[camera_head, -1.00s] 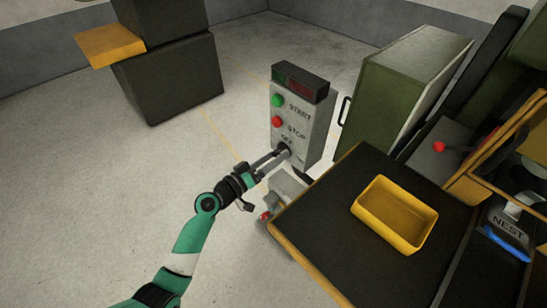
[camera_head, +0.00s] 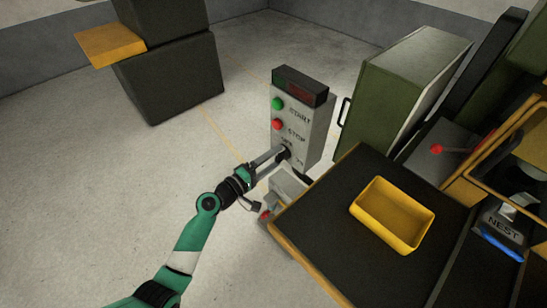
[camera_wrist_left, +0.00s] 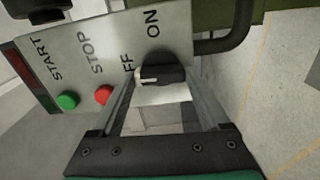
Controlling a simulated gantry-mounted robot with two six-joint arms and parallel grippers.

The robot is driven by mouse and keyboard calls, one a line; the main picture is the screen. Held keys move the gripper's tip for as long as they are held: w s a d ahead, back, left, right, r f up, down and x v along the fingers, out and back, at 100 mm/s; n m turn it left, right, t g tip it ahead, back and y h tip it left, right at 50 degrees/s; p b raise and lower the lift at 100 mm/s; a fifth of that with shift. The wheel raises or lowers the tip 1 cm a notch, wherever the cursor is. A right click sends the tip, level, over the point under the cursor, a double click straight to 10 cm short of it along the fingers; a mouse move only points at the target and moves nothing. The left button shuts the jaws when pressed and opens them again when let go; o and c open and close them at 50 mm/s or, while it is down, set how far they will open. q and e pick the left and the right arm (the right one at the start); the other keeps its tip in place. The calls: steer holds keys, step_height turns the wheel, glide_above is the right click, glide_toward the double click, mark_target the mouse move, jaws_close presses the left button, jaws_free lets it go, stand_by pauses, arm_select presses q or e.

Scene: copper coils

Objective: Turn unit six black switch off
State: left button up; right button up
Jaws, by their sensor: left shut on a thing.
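The control box (camera_head: 318,135) is grey, with a green START button (camera_head: 278,103), a red STOP button (camera_head: 278,125) and a black rotary switch (camera_head: 287,153) below them. The switch also shows in the left wrist view (camera_wrist_left: 163,74), with a white mark at its left end, on the side of the partly hidden OFF label. The ON label is above it there. My left gripper (camera_head: 280,154) is shut on the black switch, with one finger on each side in the left wrist view (camera_wrist_left: 162,90). My right gripper is not in view.
A green cabinet (camera_head: 390,95) with a black handle stands right of the box. A dark table (camera_head: 330,215) with a yellow edge holds a yellow tray (camera_head: 425,235). A red-knobbed lever (camera_head: 437,149) is farther right. Open floor (camera_head: 90,190) lies to the left.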

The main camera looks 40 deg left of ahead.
arm_select(q)
steer(key=shift+n, duration=0.5)
steer(key=o, duration=1.2)
steer(key=shift+o, duration=0.2)
steer(key=shift+s, duration=0.1)
steer(key=s, duration=1.1)
steer(key=shift+s+a+p, duration=0.25)
steer(key=shift+p, duration=0.1)
